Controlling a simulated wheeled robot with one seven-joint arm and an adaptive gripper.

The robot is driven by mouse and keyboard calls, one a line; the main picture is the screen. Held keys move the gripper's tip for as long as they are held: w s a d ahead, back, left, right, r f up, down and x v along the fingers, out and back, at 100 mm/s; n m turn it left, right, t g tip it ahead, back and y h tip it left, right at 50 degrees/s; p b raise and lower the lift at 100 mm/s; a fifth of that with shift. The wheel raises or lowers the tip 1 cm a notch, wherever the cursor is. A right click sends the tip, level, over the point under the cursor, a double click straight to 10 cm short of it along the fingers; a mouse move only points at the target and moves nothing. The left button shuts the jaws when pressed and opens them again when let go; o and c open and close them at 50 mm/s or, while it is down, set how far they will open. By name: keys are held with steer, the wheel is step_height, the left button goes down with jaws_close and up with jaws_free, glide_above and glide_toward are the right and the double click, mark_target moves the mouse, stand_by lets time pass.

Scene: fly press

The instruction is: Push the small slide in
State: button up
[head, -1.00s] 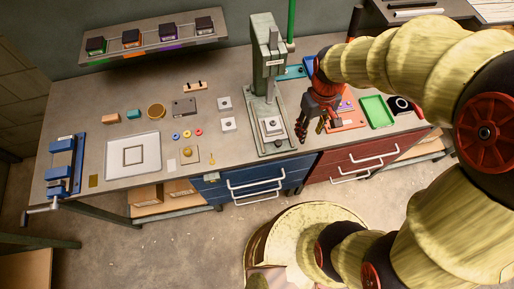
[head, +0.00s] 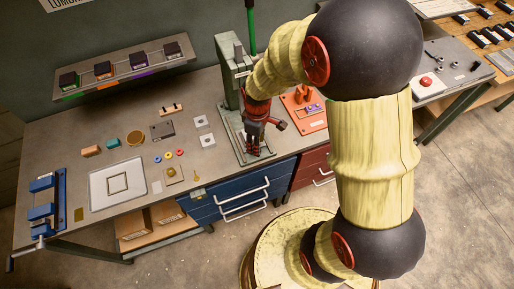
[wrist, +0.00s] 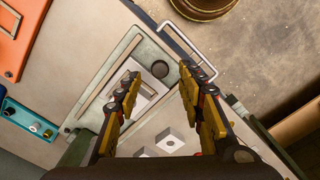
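The fly press (head: 229,62) is a grey-green machine standing on the bench, with a green upright bar (head: 250,28) at its top. In the wrist view its base (wrist: 121,62) bears a pale square block (wrist: 152,83) and a dark round knob (wrist: 160,68) at the front; these look like the small slide, but I cannot tell for certain. My gripper (wrist: 160,84) is open, its two yellow-padded fingers wide apart above the block and knob, with nothing between them. In the head view my gripper (head: 254,147) hangs over the press base and hides the slide.
A blue drawer unit (head: 206,207) with silver handles is below the bench front. Two pale square plates (head: 207,140) lie left of the press. An orange board (head: 303,110) lies to its right. A white tray (head: 118,184) and a blue vice (head: 46,208) are further left.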

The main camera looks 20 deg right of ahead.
steer(key=shift+f, duration=1.75)
steer(key=shift+c, duration=0.5)
jaws_close()
